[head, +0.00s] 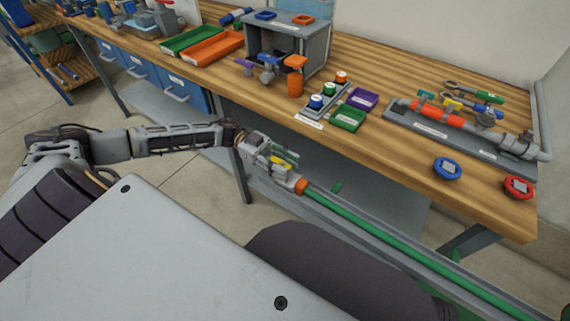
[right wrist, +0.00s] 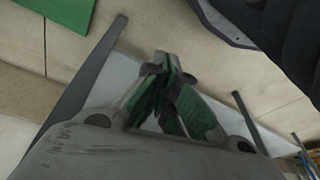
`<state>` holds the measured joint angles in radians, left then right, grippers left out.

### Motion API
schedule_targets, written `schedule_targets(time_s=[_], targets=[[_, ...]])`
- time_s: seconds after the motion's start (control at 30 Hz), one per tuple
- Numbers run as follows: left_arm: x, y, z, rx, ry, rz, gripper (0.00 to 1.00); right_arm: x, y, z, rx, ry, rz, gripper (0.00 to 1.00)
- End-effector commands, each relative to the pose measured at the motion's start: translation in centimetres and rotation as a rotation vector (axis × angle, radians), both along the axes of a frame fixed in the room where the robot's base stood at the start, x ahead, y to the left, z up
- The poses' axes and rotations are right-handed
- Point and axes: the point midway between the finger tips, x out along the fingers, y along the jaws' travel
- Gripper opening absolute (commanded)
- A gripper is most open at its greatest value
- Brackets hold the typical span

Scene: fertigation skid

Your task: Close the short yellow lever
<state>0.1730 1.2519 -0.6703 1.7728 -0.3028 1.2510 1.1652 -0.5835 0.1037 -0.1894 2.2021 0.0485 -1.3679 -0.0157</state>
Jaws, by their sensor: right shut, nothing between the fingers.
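The short yellow lever (head: 278,160) shows in the head view on the near pipe run, just left of an orange collar (head: 300,186) on a green pipe (head: 350,215). My left gripper (head: 286,154) is at the lever, its greenish fingers just behind and above it. Whether they touch it, and how wide they are, is too small to tell. My right gripper (right wrist: 162,62) shows in the right wrist view, its fingertips together with nothing between them. It points over the floor, away from the lever. The right gripper does not show in the head view.
A wooden bench (head: 390,160) runs behind the pipe. It bears a second pipe assembly (head: 440,118) with a red section and small levers, a grey box (head: 318,50), and blue (head: 447,168) and red (head: 518,187) round pieces. A green panel (right wrist: 62,10) shows in the right wrist view.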

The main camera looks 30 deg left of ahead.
Motion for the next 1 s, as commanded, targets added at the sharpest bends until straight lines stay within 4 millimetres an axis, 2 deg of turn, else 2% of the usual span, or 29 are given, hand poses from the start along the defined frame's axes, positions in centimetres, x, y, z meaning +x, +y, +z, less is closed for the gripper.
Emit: schedule_targets(time_s=[0.13,0.4,0.43,1.0], targets=[[0.00,0.01,0.01,0.000,0.000,0.000,0.37,-0.04,0.00,-0.03,0.000,0.001,0.000,0.00],[0.01,0.03,0.02,0.000,0.000,0.000,0.02,-0.08,0.00,-0.08,-0.001,0.003,0.001,0.00],[0.01,0.03,0.02,0.000,0.000,0.000,0.00,-0.09,-0.01,-0.09,-0.001,0.003,0.001,0.00],[0.00,0.04,0.13,-0.001,0.001,0.020,0.00,-0.40,-0.17,-0.55,-0.008,0.019,0.000,0.00]])
